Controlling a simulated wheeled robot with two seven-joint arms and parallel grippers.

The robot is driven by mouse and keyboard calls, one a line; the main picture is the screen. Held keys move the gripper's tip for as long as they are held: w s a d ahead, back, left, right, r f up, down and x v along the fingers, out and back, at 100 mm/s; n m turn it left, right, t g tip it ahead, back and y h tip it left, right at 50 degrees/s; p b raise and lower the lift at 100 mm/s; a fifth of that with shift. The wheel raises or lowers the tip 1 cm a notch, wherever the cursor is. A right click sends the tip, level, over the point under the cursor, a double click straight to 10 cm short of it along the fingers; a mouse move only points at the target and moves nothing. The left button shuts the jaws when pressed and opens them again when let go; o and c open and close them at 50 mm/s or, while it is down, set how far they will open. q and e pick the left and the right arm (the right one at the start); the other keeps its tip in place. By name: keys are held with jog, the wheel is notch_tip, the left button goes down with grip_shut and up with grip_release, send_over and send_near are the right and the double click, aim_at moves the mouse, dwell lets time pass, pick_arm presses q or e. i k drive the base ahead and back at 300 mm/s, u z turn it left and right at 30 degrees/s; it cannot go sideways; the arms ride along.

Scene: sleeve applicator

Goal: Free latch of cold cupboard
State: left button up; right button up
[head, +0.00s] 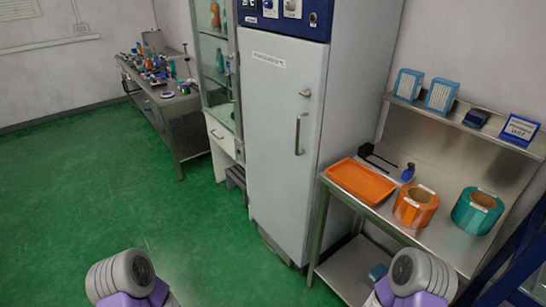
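The cold cupboard (280,150) is a tall white cabinet with a blue control panel on top, standing in the middle of the head view. Its door is shut. A vertical metal handle (299,134) sits on the right side of the door, and a small latch (305,93) sits above it near the door's right edge. I cannot tell the latch's exact position at this size. Parts of my two arms show at the bottom edge, well apart from the cupboard. Neither gripper is in view.
A steel bench (433,237) stands right of the cupboard, holding an orange tray (361,181), an orange roll (415,207) and a teal roll (477,211). A glass-fronted cabinet (216,70) and a cluttered table (184,107) stand left. Green floor (120,200) is clear in front.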

aim_at(307, 93)
jog(key=u, duration=0.5)
jog(key=i, duration=0.5)
jog(key=u, duration=0.7)
jog(key=i, duration=0.8)
jog(key=z, duration=0.2)
